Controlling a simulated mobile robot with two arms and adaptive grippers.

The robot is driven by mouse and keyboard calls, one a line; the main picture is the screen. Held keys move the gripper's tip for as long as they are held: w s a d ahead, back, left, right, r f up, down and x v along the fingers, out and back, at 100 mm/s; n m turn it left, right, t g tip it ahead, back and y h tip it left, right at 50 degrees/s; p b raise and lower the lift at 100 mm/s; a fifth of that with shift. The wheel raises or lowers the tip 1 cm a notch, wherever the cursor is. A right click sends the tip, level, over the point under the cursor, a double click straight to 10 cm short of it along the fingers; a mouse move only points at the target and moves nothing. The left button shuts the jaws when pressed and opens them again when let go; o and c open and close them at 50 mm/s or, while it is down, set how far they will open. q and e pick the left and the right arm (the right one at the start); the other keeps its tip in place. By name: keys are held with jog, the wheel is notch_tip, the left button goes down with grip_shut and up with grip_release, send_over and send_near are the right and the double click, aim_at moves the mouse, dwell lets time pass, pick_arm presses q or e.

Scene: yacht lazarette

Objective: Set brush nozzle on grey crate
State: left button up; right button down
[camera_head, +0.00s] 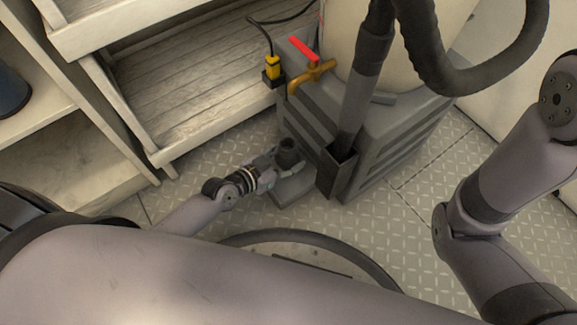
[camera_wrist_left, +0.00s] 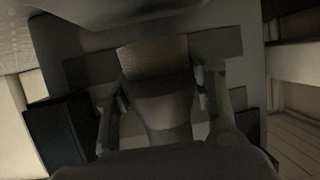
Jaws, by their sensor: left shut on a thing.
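My left gripper (camera_head: 276,160) reaches in from the left, low beside the grey crate (camera_head: 405,135). It is shut on the brush nozzle (camera_head: 288,152), whose dark round neck shows between the fingers. In the left wrist view the fingers (camera_wrist_left: 163,105) stand on either side of the nozzle's neck (camera_wrist_left: 165,108). That view is dim, and the nozzle's outline is hard to separate from the grey surfaces behind it. A flat grey piece (camera_head: 294,188) lies low under the gripper; I cannot tell what it belongs to. My right gripper is outside the view.
A brass valve with a red handle (camera_head: 310,74) and a yellow plug (camera_head: 272,68) are at the crate's left. Wooden shelving (camera_head: 200,90) is left. Patterned floor (camera_head: 420,185) is clear at right.

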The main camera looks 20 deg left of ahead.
aim_at(288, 165)
pick_arm(q)
jog(key=shift+f+b, duration=1.25)
jog(key=shift+f, duration=0.45)
jog(key=shift+f, duration=0.2)
jog(key=o, duration=1.2)
jog(key=shift+c, duration=0.2)
